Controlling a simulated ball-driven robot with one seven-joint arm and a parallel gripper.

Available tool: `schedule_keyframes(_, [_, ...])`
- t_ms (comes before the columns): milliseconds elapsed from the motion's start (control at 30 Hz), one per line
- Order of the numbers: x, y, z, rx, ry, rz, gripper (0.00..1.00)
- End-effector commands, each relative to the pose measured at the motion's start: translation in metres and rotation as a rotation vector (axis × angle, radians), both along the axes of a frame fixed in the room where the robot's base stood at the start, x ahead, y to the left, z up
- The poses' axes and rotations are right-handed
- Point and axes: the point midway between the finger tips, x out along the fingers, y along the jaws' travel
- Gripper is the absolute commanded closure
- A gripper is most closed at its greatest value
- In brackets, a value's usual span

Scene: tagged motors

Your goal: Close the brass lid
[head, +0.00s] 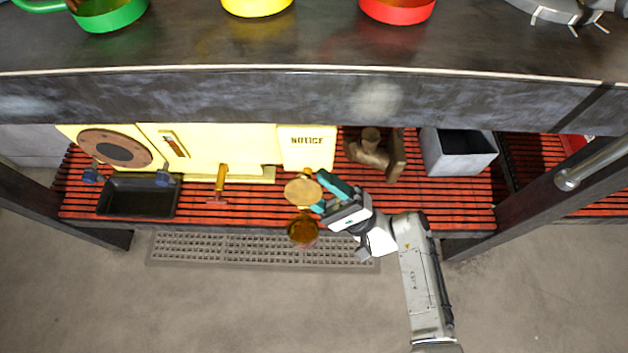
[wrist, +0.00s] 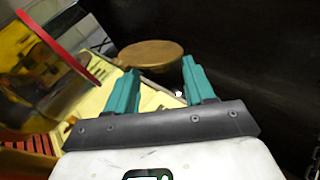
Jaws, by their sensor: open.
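The brass lid (head: 303,191) is a round, flat disc above an amber, shiny round vessel (head: 303,231) at the front edge of the red slatted shelf. The lid stands open, apart from the vessel's mouth. In the wrist view the lid (wrist: 150,53) lies just beyond my fingertips. My gripper (head: 321,190) is open, with teal fingers pointing at the lid from its right. The wrist view shows the two fingers (wrist: 160,72) spread with nothing held between them. I cannot tell whether a finger touches the lid.
Yellow panels, one a NOTICE board (head: 307,148), stand behind the lid. A brown pipe-like part (head: 370,150) and a grey bin (head: 458,157) are to the right, a black tray (head: 137,197) to the left. A dark upper shelf (head: 300,97) overhangs. A red-rimmed yellow thing (wrist: 45,70) fills the wrist view's left.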

Motion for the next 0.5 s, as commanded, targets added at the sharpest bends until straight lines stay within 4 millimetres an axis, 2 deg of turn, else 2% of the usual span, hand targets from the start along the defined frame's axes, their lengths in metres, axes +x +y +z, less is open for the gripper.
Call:
schedule_keyframes(400, [0.0023,0.0062,0.0061,0.000,0.000,0.000,0.47])
schedule_keyframes(500, [0.0022,0.0061,0.0059,0.000,-0.001,-0.001,0.55])
